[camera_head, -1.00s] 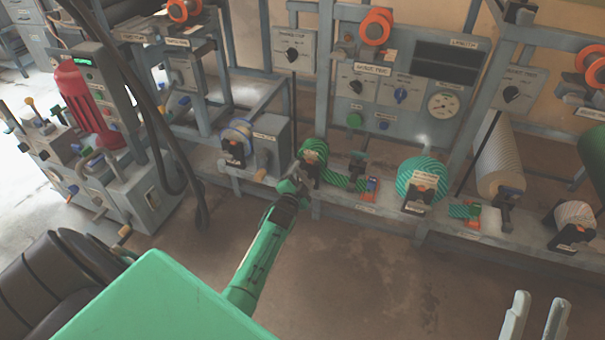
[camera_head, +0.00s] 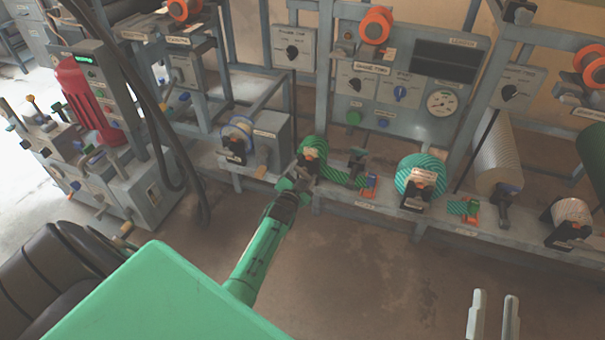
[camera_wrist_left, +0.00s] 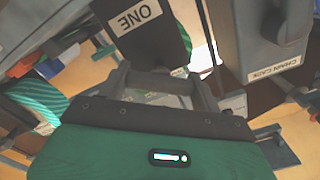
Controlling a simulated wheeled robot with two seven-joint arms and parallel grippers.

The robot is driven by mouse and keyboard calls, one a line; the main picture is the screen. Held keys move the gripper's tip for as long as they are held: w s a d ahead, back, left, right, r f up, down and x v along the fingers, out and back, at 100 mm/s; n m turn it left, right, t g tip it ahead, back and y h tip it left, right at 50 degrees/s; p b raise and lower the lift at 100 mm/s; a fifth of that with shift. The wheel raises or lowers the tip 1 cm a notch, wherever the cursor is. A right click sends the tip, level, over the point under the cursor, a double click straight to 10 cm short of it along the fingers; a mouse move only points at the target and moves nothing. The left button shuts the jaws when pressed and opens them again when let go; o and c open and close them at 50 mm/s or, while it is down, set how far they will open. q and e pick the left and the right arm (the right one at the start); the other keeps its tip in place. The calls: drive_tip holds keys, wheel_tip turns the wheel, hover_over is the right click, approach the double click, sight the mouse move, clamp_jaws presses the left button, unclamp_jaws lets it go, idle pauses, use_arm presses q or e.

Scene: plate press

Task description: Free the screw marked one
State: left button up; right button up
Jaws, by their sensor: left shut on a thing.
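The screw marked one sits at the left green-striped roll (camera_head: 312,150) on the low rail, mostly hidden by my left gripper. Its black plate (camera_wrist_left: 140,20) reads ONE in the left wrist view, just beyond the gripper. My left gripper (camera_head: 295,180) is shut on the screw at the front of that plate. The exact grip is hidden in both views. My right gripper (camera_head: 493,318) is at the bottom right of the head view, its two fingers apart and empty, far from the screw.
A second striped roll (camera_head: 420,172) with its black plate stands right along the rail. A grey box with a blue-rimmed spool (camera_head: 238,135) is close on the left. Dials and a gauge (camera_head: 441,103) are on the panel behind. The floor in front is clear.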

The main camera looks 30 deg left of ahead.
use_arm(q)
drive_tip(key=o, duration=1)
drive_tip(key=shift+s, duration=0.15)
drive_tip(key=shift+s+d, duration=0.1)
drive_tip(key=shift+s, duration=0.15)
drive_tip(key=shift+p+v, duration=1.6)
drive_tip(key=shift+v, duration=4.9)
use_arm(e)
drive_tip(key=s+a+f+g, duration=0.1)
drive_tip(key=s+f+g, duration=0.1)
drive_tip(key=f+g, duration=0.2)
drive_tip(key=s+a+f+g, duration=0.2)
drive_tip(key=f+g, duration=0.2)
drive_tip(key=f, duration=0.5)
drive_tip(key=shift+s+f+n+g+h, duration=0.15)
drive_tip(key=shift+s+n+g+h, duration=0.15)
drive_tip(key=shift+h, duration=0.1)
use_arm(q)
drive_tip(key=shift+f, duration=0.1)
use_arm(e)
drive_tip(key=shift+a, duration=0.1)
